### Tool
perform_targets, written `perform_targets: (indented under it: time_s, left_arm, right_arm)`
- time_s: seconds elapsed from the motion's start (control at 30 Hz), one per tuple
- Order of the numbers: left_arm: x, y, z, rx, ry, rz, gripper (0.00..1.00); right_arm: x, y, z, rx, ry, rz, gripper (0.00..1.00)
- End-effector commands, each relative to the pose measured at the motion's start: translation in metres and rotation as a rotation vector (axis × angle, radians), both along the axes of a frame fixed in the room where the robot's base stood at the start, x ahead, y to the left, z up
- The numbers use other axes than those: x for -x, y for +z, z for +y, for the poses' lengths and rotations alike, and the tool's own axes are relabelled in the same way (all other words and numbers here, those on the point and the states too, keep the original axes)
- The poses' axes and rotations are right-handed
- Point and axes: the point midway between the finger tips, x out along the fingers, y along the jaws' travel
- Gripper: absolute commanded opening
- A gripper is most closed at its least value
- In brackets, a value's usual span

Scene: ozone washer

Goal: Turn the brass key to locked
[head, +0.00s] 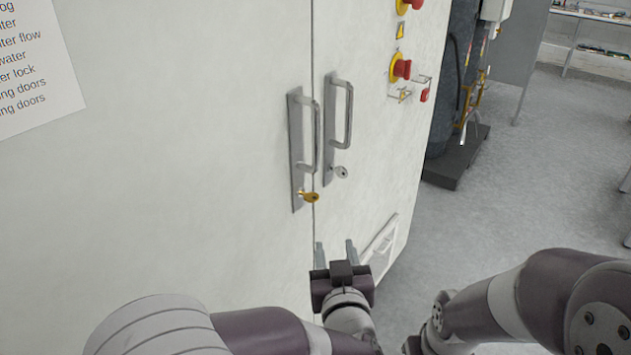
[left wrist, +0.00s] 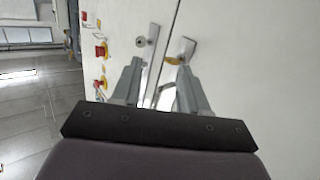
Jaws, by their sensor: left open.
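The brass key (head: 311,197) sits in the lock at the bottom of the left door's handle plate, its bow pointing right toward the door seam. It also shows in the left wrist view (left wrist: 173,61), just beyond the finger at right. My left gripper (head: 335,246) is open and empty, below and slightly right of the key, apart from it in the head view. In the left wrist view its two fingers (left wrist: 159,68) point toward the doors. My right arm comes in from the right, but its gripper does not show.
Two bar handles (head: 309,135) stand out above the keys. Grey floor lies open beyond the cabinet.

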Motion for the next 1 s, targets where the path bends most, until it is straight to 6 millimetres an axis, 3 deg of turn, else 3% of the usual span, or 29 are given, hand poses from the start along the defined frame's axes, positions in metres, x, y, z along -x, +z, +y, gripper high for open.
perform_targets:
  time_s: [0.1,0.27,0.5,0.7,1.0]
  left_arm:
    - [0.0,0.015,0.016,-0.041,0.077,-0.064,0.43]
    - [-0.016,0.019,0.022,-0.07,0.093,-0.081,0.43]
    - [-0.077,0.018,0.032,-0.069,0.091,-0.08,0.43]
    - [-0.114,0.019,0.037,-0.067,0.087,-0.081,0.43]
    - [-0.125,0.018,0.038,-0.067,0.085,-0.08,0.43]
  right_arm:
    - [0.0,0.0,0.0,0.0,0.0,0.001,0.0]
    - [0.001,0.0,0.0,0.0,0.0,0.001,0.0]
    - [0.0,0.001,0.0,0.0,0.0,0.001,0.0]
    - [0.0,0.001,0.0,0.0,0.0,0.0,0.0]
    - [0.0,0.001,0.0,0.0,0.0,0.001,0.0]
